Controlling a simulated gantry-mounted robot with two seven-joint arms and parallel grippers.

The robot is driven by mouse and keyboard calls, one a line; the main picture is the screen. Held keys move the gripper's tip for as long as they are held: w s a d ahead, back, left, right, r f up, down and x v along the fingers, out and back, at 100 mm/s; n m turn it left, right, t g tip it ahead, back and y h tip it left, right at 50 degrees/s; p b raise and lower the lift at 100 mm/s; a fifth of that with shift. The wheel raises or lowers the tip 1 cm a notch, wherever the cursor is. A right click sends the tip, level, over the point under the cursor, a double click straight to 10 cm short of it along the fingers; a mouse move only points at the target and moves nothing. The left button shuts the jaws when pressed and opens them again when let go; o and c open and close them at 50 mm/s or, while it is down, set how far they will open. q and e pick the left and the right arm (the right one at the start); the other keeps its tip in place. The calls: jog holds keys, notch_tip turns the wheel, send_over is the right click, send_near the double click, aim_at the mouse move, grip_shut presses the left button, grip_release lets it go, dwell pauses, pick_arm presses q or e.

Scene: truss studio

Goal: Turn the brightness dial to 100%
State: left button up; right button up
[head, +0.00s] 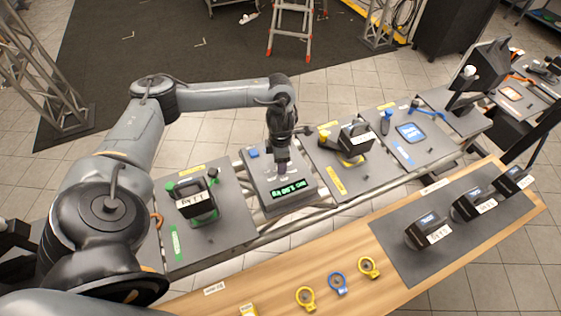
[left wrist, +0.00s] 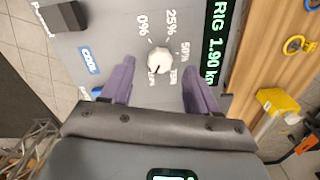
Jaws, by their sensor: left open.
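The brightness dial is a round white knob (left wrist: 158,62) on a grey panel, ringed by printed marks from 0% through 25%, 50% and 75% to one by the gripper side that looks like 100%. Its pointer is too small to read surely. My left gripper (left wrist: 158,66) is open, its two purple fingers either side of the dial with gaps showing; I cannot tell any contact. In the head view my left gripper (head: 282,168) points down over the grey panel (head: 258,181) and hides the dial. My right gripper is not in view.
Neighbouring panels carry a black device on green (head: 195,199) and another black device (head: 356,137). A wooden bench (head: 270,273) in front holds yellow and blue rings and several black blocks.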

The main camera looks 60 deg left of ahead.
pick_arm(q)
notch_tip(320, 180, up, 8)
jog(key=p, duration=0.4)
jog(key=shift+r+p, duration=0.2)
jog(key=shift+p, duration=0.1)
